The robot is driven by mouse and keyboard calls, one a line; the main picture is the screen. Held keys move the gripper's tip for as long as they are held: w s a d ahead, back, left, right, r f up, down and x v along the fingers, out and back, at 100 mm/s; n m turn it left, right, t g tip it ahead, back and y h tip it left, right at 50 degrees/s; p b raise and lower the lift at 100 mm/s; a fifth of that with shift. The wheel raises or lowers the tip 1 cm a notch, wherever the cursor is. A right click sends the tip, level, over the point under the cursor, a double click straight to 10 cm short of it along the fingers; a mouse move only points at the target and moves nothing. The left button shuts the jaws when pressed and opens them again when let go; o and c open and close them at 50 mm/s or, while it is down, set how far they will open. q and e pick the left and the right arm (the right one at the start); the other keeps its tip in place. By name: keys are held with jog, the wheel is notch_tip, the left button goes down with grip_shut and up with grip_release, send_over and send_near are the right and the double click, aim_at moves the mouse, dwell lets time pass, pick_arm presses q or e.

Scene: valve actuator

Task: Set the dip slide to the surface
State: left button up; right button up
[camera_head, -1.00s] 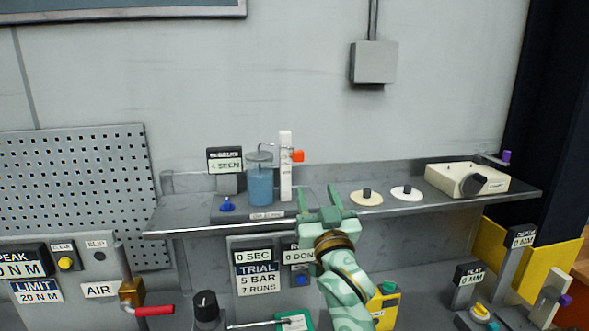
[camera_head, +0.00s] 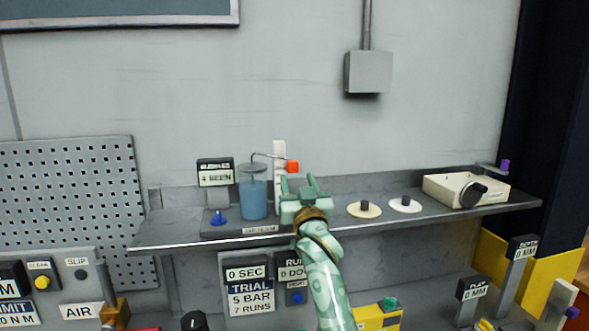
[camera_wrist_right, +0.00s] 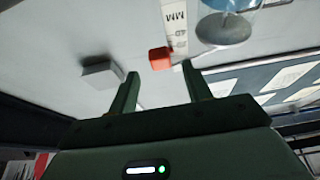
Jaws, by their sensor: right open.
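The dip slide is a white upright post (camera_head: 279,152) with an orange-red block (camera_head: 292,167) on its right side, standing on the shelf beside a jar of blue liquid (camera_head: 253,194). A thin bent rod runs from the slide over the jar. My right gripper (camera_head: 300,184) is open and empty, just below and in front of the orange block; it hides the lower post. In the right wrist view the orange block (camera_wrist_right: 160,58) lies beyond the gap between the open fingers (camera_wrist_right: 163,90), apart from them. My left gripper is not in view.
A small display (camera_head: 215,173) and a blue knob (camera_head: 218,217) stand left of the jar. Two pale discs (camera_head: 364,209) and a cream box with a black knob (camera_head: 466,189) sit to the right on the shelf (camera_head: 160,235). A grey wall box (camera_head: 368,72) hangs above.

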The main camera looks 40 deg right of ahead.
aim_at(294, 170)
jog(key=shift+x, duration=2.05)
jog(key=shift+r, duration=0.1)
grip_shut()
notch_tip(294, 170, up, 3)
jog(key=p, duration=0.3)
jog(key=shift+s, duration=0.1)
jog(key=shift+c, duration=0.6)
grip_release()
jog(key=shift+o, duration=0.6)
jog(key=shift+f, duration=0.2)
jog(key=shift+a+f, duration=0.1)
